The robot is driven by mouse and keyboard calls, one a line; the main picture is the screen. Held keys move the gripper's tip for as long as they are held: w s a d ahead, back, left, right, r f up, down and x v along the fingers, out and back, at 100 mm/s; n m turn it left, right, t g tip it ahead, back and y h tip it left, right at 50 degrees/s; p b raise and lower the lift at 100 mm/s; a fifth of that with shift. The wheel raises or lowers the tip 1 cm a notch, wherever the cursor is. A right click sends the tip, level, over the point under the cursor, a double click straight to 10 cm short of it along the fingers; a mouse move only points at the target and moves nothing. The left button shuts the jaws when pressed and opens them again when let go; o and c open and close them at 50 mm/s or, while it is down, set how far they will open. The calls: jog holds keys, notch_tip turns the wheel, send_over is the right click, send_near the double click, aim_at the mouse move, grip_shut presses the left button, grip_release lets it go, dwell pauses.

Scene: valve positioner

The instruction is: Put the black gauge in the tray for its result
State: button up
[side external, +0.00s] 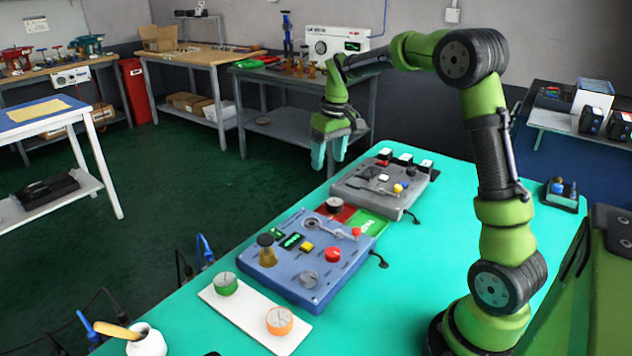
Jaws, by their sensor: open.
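The black gauge (335,204), a short round piece with a pale face, appears to sit on the red tray (348,216), at its far left part. The green tray (368,228) lies beside the red one, to its right, with faint lettering, and looks empty. Both trays lie between the blue test station (300,262) and a grey station (378,187). The blue station has a lit green display (291,241), too small to read surely.
A green gauge (224,283) and an orange gauge (279,320) rest on a white mat (245,313) at the front. A brass fitting (266,250), knobs and a lever stand up from the blue station. A white pot (146,341) is front left. The table's right side is mostly clear.

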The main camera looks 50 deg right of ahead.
jog(key=s+a+r+t, duration=0.3)
jog(key=s+a+r, duration=0.45)
jog(key=a, duration=0.35)
jog(key=s+a+f+m+t+y, duration=0.1)
jog(key=s+a+f+t+y, duration=0.1)
jog(key=s+a, duration=0.7)
jog(key=shift+s+t, duration=0.4)
jog(key=shift+s, duration=1)
